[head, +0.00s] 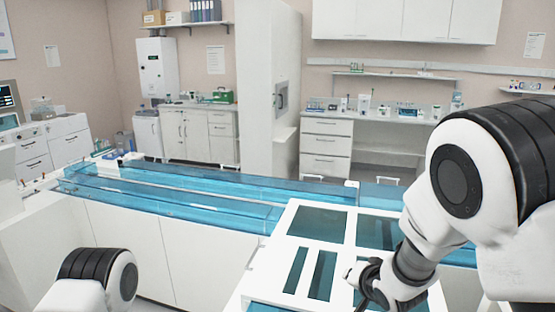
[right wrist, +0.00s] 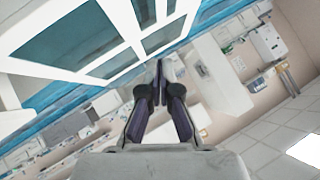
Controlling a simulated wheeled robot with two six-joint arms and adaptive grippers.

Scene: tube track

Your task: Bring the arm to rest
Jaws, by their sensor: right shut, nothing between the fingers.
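My right arm comes in from the right in the head view and reaches down to my right gripper (head: 362,288). This gripper is low over the white frame with dark blue panels. In the right wrist view the fingers of my right gripper (right wrist: 159,70) meet at their tips, with nothing between them. Only a rounded link of my left arm shows at the bottom left; my left gripper is out of view.
A blue-topped track (head: 175,195) runs along the white counter to the left. The white panel frame (head: 275,262) lies under my right gripper. A white pillar (head: 262,80) and benches with labware (head: 385,125) stand behind.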

